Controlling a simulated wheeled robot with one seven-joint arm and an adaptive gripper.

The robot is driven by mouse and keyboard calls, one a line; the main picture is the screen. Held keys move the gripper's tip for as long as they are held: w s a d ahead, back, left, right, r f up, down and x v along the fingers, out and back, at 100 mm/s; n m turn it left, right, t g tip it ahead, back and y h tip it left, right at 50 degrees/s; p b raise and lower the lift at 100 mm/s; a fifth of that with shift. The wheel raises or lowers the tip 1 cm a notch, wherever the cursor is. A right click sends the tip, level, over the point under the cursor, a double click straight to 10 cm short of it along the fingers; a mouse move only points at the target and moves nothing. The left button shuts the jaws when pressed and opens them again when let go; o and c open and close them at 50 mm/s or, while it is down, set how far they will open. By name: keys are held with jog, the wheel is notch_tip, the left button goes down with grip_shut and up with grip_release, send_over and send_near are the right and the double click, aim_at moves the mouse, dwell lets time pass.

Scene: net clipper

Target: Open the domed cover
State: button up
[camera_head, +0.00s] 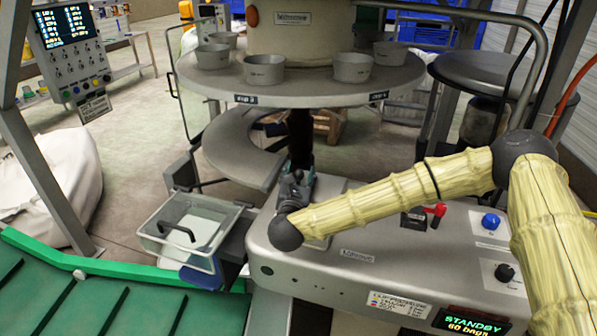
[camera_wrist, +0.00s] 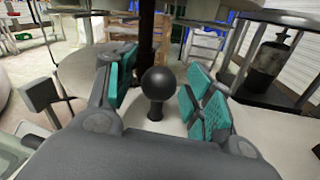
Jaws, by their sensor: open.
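My gripper (camera_head: 298,184) is over the back left part of a long grey metal housing (camera_head: 330,262) with rounded edges. In the wrist view my gripper (camera_wrist: 162,80) is open, with teal pads on both fingers. A black ball knob (camera_wrist: 158,84) on a short stem stands between the fingers, with gaps visible on both sides. The stem rises from a pale surface (camera_wrist: 140,121), partly hidden by my gripper. I cannot tell for sure which part is the domed cover; no clear dome outline shows.
A round grey table (camera_head: 300,90) with several cups stands behind. A clear bin (camera_head: 192,226) is left of the housing, beside a green conveyor (camera_head: 90,300). A red lever (camera_head: 438,210), blue button (camera_head: 490,221) and black knob (camera_head: 504,272) are on the right. A display (camera_head: 472,325) reads STANDBY.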

jog(key=shift+w, duration=0.25)
grip_shut()
jog(key=shift+b, duration=0.4)
